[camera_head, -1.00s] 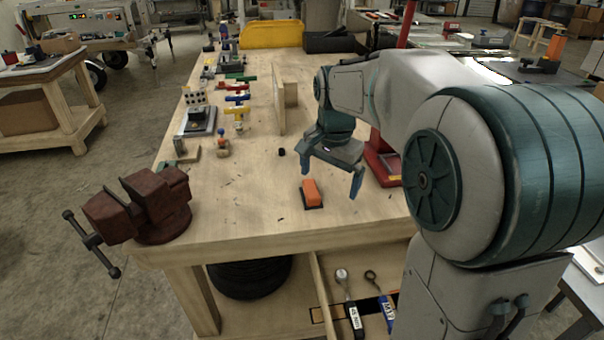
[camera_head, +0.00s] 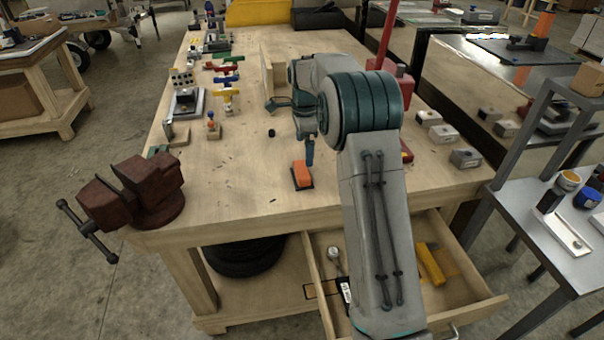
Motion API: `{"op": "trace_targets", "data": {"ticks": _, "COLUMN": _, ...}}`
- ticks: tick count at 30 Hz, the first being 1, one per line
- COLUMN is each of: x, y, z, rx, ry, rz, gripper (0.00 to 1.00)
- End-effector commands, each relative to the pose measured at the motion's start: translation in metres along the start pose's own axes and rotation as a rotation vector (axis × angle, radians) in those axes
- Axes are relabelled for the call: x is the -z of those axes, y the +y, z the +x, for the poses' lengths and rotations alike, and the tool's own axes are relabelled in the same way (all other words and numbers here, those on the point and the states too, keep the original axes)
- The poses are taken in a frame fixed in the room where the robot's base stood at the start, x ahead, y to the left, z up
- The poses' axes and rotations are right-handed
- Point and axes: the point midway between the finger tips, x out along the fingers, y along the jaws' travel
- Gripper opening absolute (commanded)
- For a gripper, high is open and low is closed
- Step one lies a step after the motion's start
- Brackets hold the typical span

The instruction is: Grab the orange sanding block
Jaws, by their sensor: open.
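The orange sanding block (camera_head: 302,174) lies on a dark base on the wooden workbench (camera_head: 240,200), near its front edge. My gripper (camera_head: 291,134) is above the bench, just beyond the block in the picture. One finger hangs down close to the block's upper right, and the other points left toward the upright board. The jaws are apart and nothing shows between them. Whether the near finger touches the block cannot be told. My arm covers part of the bench right of the block.
A rusty red vise (camera_head: 135,192) stands at the bench's left front corner. An upright wooden board (camera_head: 267,72) is behind my gripper. A small black piece (camera_head: 271,132) lies left of it. An open drawer (camera_head: 455,300) with tools is below. Bench left of the block is mostly clear.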

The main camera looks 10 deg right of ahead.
Motion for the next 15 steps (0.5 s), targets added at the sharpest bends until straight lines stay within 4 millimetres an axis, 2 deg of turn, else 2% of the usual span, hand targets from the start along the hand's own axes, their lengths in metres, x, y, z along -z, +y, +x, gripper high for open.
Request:
{"op": "trace_targets", "data": {"ticks": 3, "x": 0.0, "y": 0.001, "z": 0.02, "rx": -0.002, "ry": 0.0, "rz": 0.0, "gripper": 1.0}}
{"op": "trace_targets", "data": {"ticks": 11, "x": -0.001, "y": 0.001, "z": 0.04, "rx": -0.001, "ry": 0.001, "rz": -0.001, "gripper": 1.0}}
{"op": "trace_targets", "data": {"ticks": 15, "x": -0.007, "y": 0.004, "z": 0.059, "rx": -0.004, "ry": -0.001, "rz": -0.002, "gripper": 1.0}}
